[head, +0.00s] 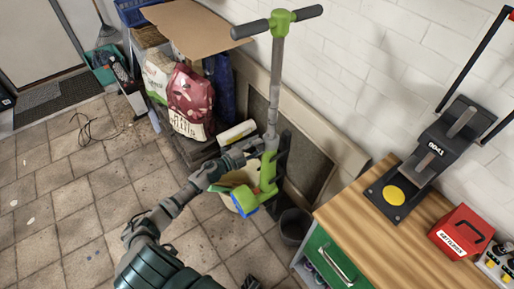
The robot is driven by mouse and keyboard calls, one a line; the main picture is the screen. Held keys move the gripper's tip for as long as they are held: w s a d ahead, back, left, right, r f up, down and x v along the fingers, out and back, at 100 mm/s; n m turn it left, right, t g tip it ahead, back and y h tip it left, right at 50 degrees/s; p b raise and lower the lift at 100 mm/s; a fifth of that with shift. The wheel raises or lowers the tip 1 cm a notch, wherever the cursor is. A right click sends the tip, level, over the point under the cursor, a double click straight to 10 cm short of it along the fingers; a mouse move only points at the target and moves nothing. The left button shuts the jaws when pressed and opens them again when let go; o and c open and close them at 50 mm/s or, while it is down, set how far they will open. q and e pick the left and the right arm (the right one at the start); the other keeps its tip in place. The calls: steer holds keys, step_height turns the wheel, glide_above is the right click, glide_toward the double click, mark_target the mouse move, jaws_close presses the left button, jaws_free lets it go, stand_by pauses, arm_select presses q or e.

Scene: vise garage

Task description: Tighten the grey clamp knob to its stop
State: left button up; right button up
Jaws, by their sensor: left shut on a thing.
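A green and grey scooter (269,175) stands upright against the wall, its grey stem rising to a handlebar with dark grips. My left arm reaches in from the lower left. My left gripper (249,150) is at the left side of the stem, by the upper end of the green clamp part. It is shut on the grey clamp knob there, which the fingers mostly hide. How far the knob is turned cannot be told. My right gripper is not in view.
A wooden bench (345,217) at the right carries a dark device (432,150) marked 0041 and a red box (460,232). A dark bin (294,225) stands beside the bench. Bags (190,100) and cardboard (195,25) are behind. The tiled floor at left is mostly clear.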

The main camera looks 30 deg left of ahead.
arm_select(q)
steer(key=m, duration=0.3)
steer(key=shift+d+f+m+b, duration=0.1)
steer(key=shift+f+m+b, duration=0.05)
steer(key=shift+m+b, duration=0.2)
steer(key=shift+m, duration=0.45)
steer(key=shift+s+m+b, duration=0.1)
steer(key=shift+m+b, duration=0.25)
steer(key=shift+m, duration=0.85)
steer(key=shift+m+b, duration=0.35)
steer(key=shift+m, duration=0.75)
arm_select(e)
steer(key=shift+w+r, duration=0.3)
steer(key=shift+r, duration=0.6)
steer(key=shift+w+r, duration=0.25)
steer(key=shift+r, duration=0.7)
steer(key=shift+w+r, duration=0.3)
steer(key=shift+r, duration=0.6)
arm_select(q)
steer(key=shift+f, duration=0.15)
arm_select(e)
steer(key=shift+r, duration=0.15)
arm_select(q)
steer(key=o, duration=1.2)
steer(key=shift+c, duration=0.2)
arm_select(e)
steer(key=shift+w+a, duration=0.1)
